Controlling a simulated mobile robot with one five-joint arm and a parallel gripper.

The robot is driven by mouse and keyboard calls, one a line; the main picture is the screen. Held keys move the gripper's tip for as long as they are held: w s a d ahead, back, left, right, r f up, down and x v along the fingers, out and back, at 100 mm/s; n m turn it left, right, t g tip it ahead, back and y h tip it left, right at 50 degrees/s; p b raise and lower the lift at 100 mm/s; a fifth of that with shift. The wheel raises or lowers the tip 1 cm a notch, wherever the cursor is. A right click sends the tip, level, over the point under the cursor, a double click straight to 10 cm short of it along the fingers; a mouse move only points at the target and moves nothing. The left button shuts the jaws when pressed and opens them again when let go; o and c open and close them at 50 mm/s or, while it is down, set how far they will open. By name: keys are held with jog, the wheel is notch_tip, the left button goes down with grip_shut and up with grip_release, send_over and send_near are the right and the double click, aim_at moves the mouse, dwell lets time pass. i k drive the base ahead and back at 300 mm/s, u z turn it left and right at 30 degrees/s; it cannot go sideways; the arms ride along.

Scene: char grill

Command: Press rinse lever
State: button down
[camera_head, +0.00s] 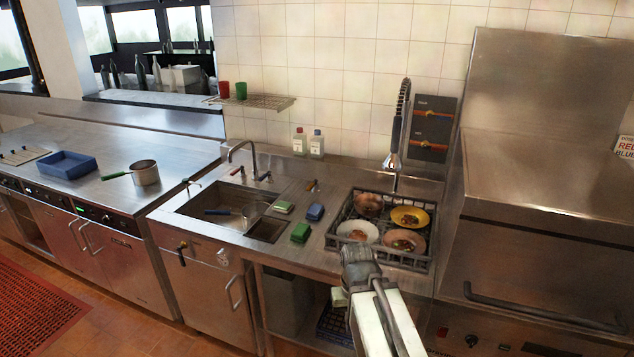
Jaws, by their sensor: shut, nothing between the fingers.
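A dark panel (432,127) is fixed to the tiled wall above the dish rack. It carries two orange-handled levers, an upper one (431,113) and a lower one (430,145), both roughly level. Small labels sit above them, too small to read surely. A spray head (392,160) on a dark spring hose hangs just left of the panel. My gripper (356,252) is shut and empty at the front left of the rack, well below and left of the levers. Its fingertips are hard to make out from behind.
A dark dish rack (433,236) holds several bowls and plates with food on the counter. A sink (205,206) with a faucet (243,152) lies left, with sponges (301,232) between. A steel hooded machine (545,170) stands close right of the panel. Two bottles (317,144) stand by the wall.

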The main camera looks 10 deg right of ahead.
aim_at(309, 188)
jog(key=i, duration=0.9)
jog(key=u, duration=0.05)
